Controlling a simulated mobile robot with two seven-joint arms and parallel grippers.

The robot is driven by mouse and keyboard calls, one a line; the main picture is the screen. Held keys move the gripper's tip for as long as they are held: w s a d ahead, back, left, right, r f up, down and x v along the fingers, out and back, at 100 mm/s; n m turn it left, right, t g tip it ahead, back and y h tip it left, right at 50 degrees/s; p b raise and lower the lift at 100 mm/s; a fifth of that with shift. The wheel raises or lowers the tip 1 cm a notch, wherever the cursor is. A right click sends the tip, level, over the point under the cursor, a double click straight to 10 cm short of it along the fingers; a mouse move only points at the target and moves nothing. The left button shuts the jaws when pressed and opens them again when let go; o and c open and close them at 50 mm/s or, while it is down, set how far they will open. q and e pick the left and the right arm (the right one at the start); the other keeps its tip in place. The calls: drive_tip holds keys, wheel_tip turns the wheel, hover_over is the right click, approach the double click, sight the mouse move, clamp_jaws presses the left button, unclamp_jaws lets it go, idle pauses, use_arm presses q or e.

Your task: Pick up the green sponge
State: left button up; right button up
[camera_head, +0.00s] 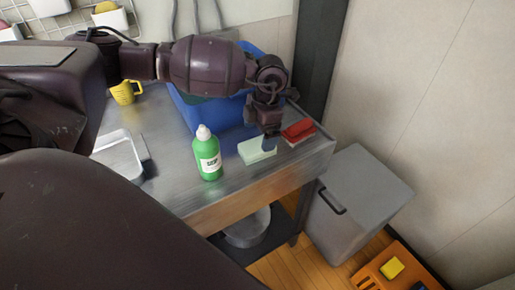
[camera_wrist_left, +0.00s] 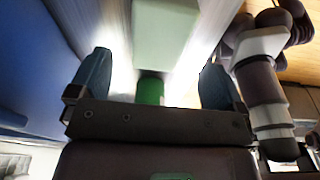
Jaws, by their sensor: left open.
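The pale green sponge (camera_head: 256,152) lies flat on the metal table near its front right corner. My left gripper (camera_head: 269,143) points down right at the sponge's far right side; in the head view I cannot tell whether it touches. In the left wrist view the two blue-grey fingers of the left gripper (camera_wrist_left: 155,78) are spread wide apart with nothing clasped. The pale sponge (camera_wrist_left: 165,35) shows there beyond the fingertips, in line with the gap. My right gripper is not in view.
A green soap bottle (camera_head: 207,158) stands left of the sponge. A red sponge or brush (camera_head: 298,131) lies close on the right. A grey bin (camera_head: 358,197) stands beyond the table's right edge.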

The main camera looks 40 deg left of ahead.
sight(257, 145)
use_arm(q)
drive_tip(key=f, duration=0.5)
drive_tip(key=shift+s+a, duration=0.25)
drive_tip(key=c, duration=1)
drive_tip(key=shift+r, duration=0.1)
wheel_tip(257, 145, up, 20)
drive_tip(key=p, duration=0.1)
drive_tip(key=o, duration=0.4)
drive_tip(key=c, duration=0.3)
drive_tip(key=shift+c, duration=0.2)
